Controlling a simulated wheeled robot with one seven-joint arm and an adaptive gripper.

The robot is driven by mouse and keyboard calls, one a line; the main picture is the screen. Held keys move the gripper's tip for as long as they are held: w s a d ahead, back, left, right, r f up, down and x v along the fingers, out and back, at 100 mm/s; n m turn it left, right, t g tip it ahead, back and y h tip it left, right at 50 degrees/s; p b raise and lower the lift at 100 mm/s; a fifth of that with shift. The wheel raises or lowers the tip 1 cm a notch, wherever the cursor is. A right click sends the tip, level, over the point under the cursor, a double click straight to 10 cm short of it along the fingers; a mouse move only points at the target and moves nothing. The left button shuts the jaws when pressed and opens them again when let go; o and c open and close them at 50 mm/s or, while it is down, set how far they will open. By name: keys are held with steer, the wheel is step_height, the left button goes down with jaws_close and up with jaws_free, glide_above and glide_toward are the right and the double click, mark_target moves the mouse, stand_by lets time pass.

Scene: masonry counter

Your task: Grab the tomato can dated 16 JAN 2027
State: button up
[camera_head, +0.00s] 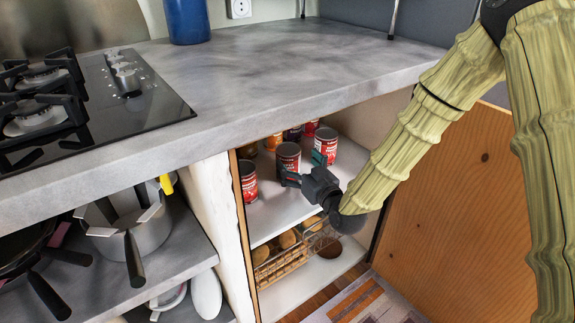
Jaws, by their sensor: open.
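Several red-labelled cans stand on the upper shelf of the open cupboard under the counter: a left front can (248,182), a middle can (288,158) and a right can (325,143). The labels and any dates are too small to read, so I cannot tell which is dated 16 JAN 2027. My gripper (304,168) is at the shelf opening, open and empty, fingers pointing inward. It is in front of the middle and right cans in the picture, partly covering the right can's lower part. I cannot tell its exact distance from them.
More cans (311,128) and an orange-topped container (273,141) stand behind. The wooden cupboard door (450,210) is open at right. The counter (240,85) overhangs the shelf (275,215). A wire basket (282,267) holding round brownish items is below.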

mark_target(282, 144)
steer(key=shift+r+b+x, duration=0.15)
steer(key=shift+b+x, duration=0.45)
steer(key=shift+x, duration=0.95)
steer(key=shift+r+b+x, duration=0.2)
steer(key=shift+b+x, duration=0.35)
steer(key=shift+x, duration=1.05)
steer(key=shift+d, duration=0.2)
steer(key=c, duration=1.3)
steer(key=shift+c, duration=0.8)
steer(key=shift+r, duration=0.15)
